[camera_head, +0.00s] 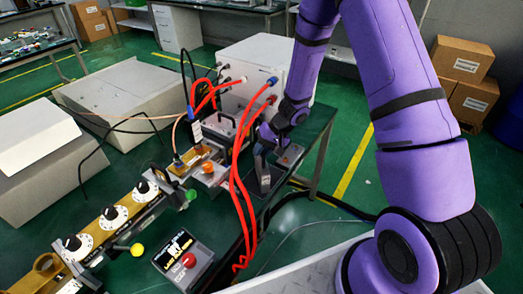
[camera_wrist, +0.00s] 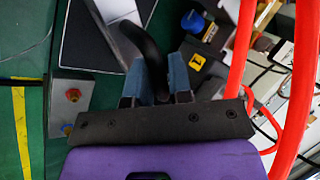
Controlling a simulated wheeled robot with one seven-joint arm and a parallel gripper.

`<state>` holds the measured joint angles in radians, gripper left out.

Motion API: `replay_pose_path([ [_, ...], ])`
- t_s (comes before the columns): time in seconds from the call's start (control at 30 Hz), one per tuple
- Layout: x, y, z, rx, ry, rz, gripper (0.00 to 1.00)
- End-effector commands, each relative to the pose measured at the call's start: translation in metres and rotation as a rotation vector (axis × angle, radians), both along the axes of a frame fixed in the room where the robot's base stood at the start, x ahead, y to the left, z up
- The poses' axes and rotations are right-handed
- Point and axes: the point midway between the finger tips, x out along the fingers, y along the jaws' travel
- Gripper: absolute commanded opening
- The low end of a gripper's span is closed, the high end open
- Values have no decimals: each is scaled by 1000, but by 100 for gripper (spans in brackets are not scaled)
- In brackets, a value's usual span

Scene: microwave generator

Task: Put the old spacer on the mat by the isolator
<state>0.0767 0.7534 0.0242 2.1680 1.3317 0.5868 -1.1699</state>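My gripper (camera_wrist: 157,85) is at the middle of the head view, low over a dark mat (camera_head: 264,188) on the bench. Its two blue-grey fingers are on either side of a black curved handle (camera_wrist: 152,50), which fills the gap between them. A silver-grey metal piece, seemingly the old spacer (camera_wrist: 118,10), is at the handle's far end, over the pale-edged dark mat (camera_wrist: 85,45). In the head view the grey piece (camera_head: 262,167) stands tilted at the mat; whether it touches is unclear. Which unit is the isolator is not certain.
A small grey box with red and blue fittings (camera_wrist: 72,108) is beside the mat. Red hoses (camera_head: 238,160) arch close to my gripper. A black control box with a red knob (camera_head: 187,262) and a row of dials (camera_head: 115,216) are at lower left.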

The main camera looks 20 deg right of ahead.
Motion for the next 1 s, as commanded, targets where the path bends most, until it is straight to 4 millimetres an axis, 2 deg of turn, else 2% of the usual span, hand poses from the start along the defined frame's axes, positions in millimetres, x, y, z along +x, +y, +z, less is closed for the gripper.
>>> replay_pose_path([
  [0.03,0,0,0,0,0,0,32],
  [0.07,0,0,0,0,0,0,38],
  [0.33,0,0,1,0,0,0,39],
  [0.47,0,-3,7,-1,-1,-1,39],
  [1.0,-8,-55,86,0,-2,-2,39],
])
